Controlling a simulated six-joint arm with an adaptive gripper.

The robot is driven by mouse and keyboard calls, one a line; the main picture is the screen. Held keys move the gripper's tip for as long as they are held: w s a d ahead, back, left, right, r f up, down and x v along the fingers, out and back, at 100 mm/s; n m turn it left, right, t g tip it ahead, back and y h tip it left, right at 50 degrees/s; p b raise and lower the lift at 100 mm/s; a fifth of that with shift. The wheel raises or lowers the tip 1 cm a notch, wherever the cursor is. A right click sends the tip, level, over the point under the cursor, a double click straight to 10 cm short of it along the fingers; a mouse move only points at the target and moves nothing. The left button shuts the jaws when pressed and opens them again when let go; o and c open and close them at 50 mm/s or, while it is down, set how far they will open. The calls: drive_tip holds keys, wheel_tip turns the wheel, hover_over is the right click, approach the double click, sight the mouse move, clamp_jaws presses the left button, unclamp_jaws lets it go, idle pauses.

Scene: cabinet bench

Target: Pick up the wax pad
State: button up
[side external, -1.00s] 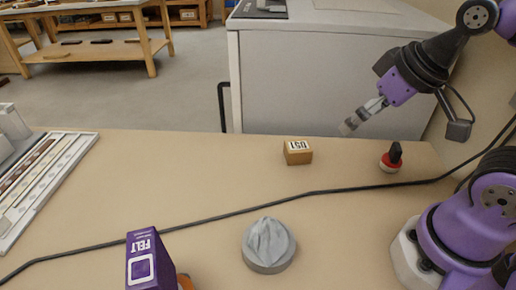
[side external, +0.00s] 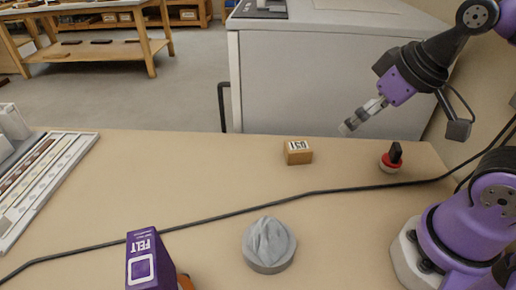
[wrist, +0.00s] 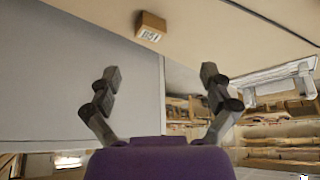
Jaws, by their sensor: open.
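A round grey tin or disc with a crumpled grey cloth-like pad (side external: 268,242) on top sits at the front middle of the bench in the side view. It looks to be the wax pad. My gripper (side external: 349,126) hangs in the air over the far right of the bench, well apart from the pad. In the wrist view my gripper (wrist: 160,74) has its two fingers spread with nothing between them. The pad does not show in the wrist view.
A numbered wooden block (side external: 298,152) and a red-and-black knob (side external: 391,160) stand near the bench's far edge. A black cable (side external: 225,214) crosses the bench. A purple FELT box (side external: 150,262) stands left of the pad. A tray (side external: 45,180) lies far left.

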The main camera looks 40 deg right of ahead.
drive_tip(key=m+g, duration=0.6)
drive_tip(key=m, duration=2.2)
hover_over(399, 146)
wheel_tip(399, 146, down, 6)
drive_tip(key=shift+a+f, duration=0.1)
drive_tip(key=shift+m, duration=0.4)
wheel_tip(399, 146, down, 4)
drive_tip(key=shift+s+f, duration=0.1)
drive_tip(key=shift+f, duration=0.15)
wheel_tip(399, 146, down, 6)
drive_tip(key=shift+r, duration=0.15)
drive_tip(key=c, duration=1.2)
